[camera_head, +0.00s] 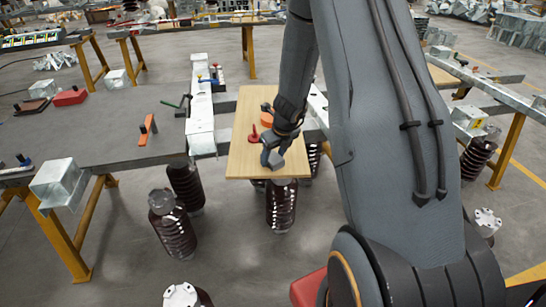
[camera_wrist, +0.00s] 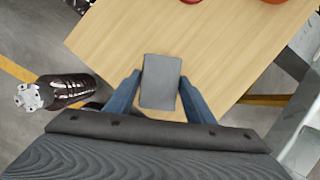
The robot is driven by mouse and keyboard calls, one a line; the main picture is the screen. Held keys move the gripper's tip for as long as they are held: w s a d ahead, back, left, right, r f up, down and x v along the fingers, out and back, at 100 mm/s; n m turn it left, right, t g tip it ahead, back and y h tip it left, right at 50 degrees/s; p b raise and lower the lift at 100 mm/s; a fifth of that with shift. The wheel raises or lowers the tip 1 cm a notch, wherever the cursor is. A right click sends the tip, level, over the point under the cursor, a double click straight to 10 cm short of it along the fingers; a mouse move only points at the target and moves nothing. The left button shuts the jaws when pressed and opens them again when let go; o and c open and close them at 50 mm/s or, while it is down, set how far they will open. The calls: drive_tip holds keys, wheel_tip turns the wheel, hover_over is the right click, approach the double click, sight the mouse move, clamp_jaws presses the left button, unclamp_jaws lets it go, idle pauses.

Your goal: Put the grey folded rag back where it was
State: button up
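The grey folded rag (camera_wrist: 161,80) is a small dark grey rectangle between the two blue fingers of my gripper (camera_wrist: 160,77) in the wrist view. The fingertips meet its left and right edges, so the gripper looks shut on it. In the head view the rag (camera_head: 277,161) shows at the end of my gripper (camera_head: 273,152), over the near part of a light wooden board (camera_head: 241,160). I cannot tell whether the rag touches the board or hangs just above it.
A red object (camera_head: 254,135) and an orange round object (camera_head: 267,119) are on the board beyond my gripper. Dark ribbed insulators (camera_head: 281,205) stand below its near edge. A grey table (camera_head: 100,140) with an orange-handled tool (camera_head: 148,128) lies left. Bare wood surrounds the rag.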

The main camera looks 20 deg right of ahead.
drive_tip(key=shift+o, duration=1.3)
drive_tip(key=shift+r, duration=0.1)
drive_tip(key=a+p+v, duration=0.1)
drive_tip(key=p+v, duration=0.2)
drive_tip(key=v, duration=0.8)
drive_tip(key=s+a+r+n+g, duration=0.1)
drive_tip(key=s+a+r+n, duration=0.1)
drive_tip(key=s+a+n, duration=0.2)
drive_tip(key=s+a+r+n+g, duration=0.1)
drive_tip(key=s+a+r+n, duration=0.2)
drive_tip(key=s+n, duration=0.7)
drive_tip(key=s+a+r+n, duration=0.3)
drive_tip(key=s+a+n, duration=0.2)
drive_tip(key=n, duration=1.4)
drive_tip(key=s, duration=0.3)
drive_tip(key=shift+a+n+g+h, duration=0.25)
drive_tip(key=shift+n+g+h, duration=0.05)
drive_tip(key=shift+n+g, duration=0.1)
drive_tip(key=shift+w+r, duration=0.1)
